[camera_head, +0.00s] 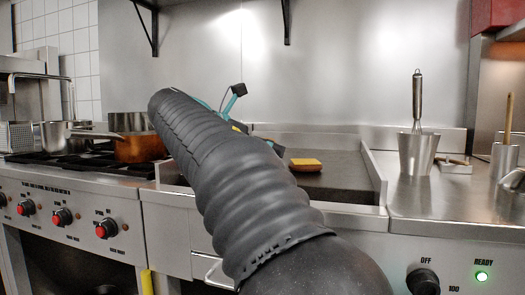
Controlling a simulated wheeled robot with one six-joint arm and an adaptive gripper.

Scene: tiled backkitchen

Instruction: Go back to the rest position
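My arm, in a ribbed black sleeve, reaches from the bottom right of the head view up over the front of the counter. My gripper (237,92) is mostly hidden behind the arm's far end; only a teal and black part shows above it. Whether it is open, shut or holding something is hidden. A yellow and brown sponge-like block (305,165) lies on the dark flat griddle (345,180), to the right of the arm and apart from it.
A stove (85,170) on the left holds a copper pan (138,148) and a steel pot (62,136).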

